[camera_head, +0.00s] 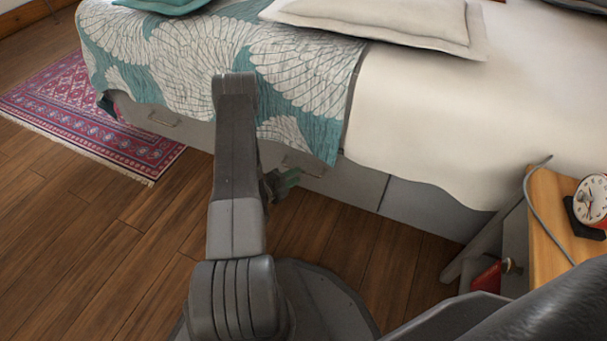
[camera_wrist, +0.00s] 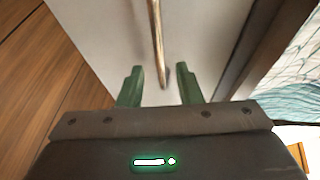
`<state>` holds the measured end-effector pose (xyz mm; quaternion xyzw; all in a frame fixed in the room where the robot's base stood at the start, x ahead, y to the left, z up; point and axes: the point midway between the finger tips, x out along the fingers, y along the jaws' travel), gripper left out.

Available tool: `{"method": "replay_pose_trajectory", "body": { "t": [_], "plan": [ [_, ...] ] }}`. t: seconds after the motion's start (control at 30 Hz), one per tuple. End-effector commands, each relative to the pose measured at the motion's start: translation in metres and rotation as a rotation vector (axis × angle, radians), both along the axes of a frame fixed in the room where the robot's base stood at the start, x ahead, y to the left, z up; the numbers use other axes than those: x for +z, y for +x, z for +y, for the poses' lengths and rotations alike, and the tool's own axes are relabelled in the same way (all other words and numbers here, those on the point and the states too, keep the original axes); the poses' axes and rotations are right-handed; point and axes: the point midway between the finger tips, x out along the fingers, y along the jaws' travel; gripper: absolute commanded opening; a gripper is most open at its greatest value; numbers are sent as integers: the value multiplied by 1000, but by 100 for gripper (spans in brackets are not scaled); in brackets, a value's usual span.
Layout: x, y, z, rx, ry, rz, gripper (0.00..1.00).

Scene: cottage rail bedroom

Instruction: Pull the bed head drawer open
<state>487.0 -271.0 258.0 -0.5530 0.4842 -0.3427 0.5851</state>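The grey drawer front (camera_head: 350,184) under the bed, on the side toward the nightstand, looks flush with its neighbours. Its bar handle (camera_head: 305,168) shows just right of my gripper (camera_head: 282,182). In the wrist view the pale drawer front (camera_wrist: 105,25) fills the middle, and the thin metal handle (camera_wrist: 157,40) runs down between the two green fingers of my gripper (camera_wrist: 158,70). The fingers are open, one on each side of the handle's near end, with gaps visible on both sides. My forearm hides part of the bed side in the head view.
Another drawer with a handle (camera_head: 163,120) is farther left. A plain grey panel (camera_head: 430,208) lies to the right. A patterned blanket (camera_head: 290,75) hangs over the bed side. A wooden nightstand (camera_head: 548,225) with a clock (camera_head: 591,198) stands at right. Wooden floor (camera_head: 100,245) is clear at left.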

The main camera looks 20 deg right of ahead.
Motion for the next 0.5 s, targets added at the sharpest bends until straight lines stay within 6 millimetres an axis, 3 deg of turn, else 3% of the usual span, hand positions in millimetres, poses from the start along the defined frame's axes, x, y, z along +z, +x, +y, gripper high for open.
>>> {"method": "replay_pose_trajectory", "body": {
  "t": [0.2, 0.5],
  "plan": [
    [-8, 10, -32, -4, -1, -4, 32],
    [-9, 15, -46, 0, 0, -1, 32]
  ]
}}
